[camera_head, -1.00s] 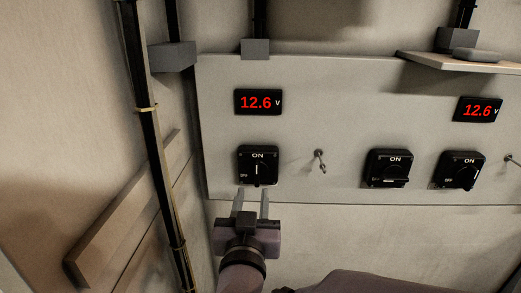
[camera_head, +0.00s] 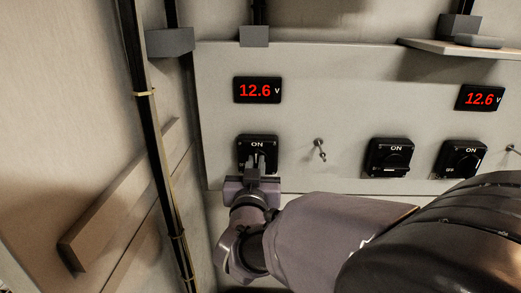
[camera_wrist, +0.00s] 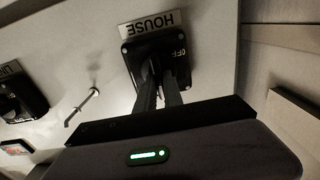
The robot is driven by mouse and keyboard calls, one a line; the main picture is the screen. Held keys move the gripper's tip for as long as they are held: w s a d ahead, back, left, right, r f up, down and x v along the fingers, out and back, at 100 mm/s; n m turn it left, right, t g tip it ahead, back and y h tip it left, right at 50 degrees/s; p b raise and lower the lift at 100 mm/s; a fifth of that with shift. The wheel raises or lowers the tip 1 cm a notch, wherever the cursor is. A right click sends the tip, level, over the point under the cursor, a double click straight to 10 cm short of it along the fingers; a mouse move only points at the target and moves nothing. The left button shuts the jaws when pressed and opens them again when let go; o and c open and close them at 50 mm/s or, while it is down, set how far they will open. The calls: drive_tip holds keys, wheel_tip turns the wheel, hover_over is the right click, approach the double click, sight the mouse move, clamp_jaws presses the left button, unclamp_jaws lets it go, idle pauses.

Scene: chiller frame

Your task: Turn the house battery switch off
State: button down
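The house battery switch (camera_head: 257,145) is a black square rotary switch at the left of the pale panel, with "ON" at its top. In the wrist view the same switch (camera_wrist: 132,50) appears upside down beside a "HOUSE" label (camera_wrist: 147,24), with "OFF" readable on its face. My gripper (camera_head: 257,163) reaches it from below, its fingers close together over the middle of the switch. In the wrist view the fingers (camera_wrist: 158,78) stand either side of the knob's handle, mostly hiding it. The handle's exact angle is hard to tell.
Two similar black switches (camera_head: 389,157) (camera_head: 461,159) sit further right. A small metal toggle (camera_head: 320,149) sticks out just right of the house switch. Two red displays (camera_head: 257,90) (camera_head: 480,98) read 12.6 V. A dark vertical pole (camera_head: 150,120) stands to the left.

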drive_tip(key=shift+n, duration=0.4)
drive_tip(key=n+p, duration=0.1)
drive_tip(key=n, duration=0.3)
drive_tip(key=shift+a, duration=0.15)
drive_tip(key=shift+a+f+n+p, duration=0.15)
drive_tip(key=shift+n+p, duration=0.65)
drive_tip(key=shift+n, duration=1.35)
drive_tip(key=shift+f+n+p, duration=0.15)
drive_tip(key=shift+n+p, duration=0.7)
drive_tip(key=shift+n, duration=1.35)
drive_tip(key=shift+a+f+n+p, duration=0.15)
drive_tip(key=shift+n+p, duration=0.65)
drive_tip(key=shift+n, duration=1.35)
drive_tip(key=c, duration=1.5)
unclamp_jaws()
drive_tip(key=shift+o, duration=0.2)
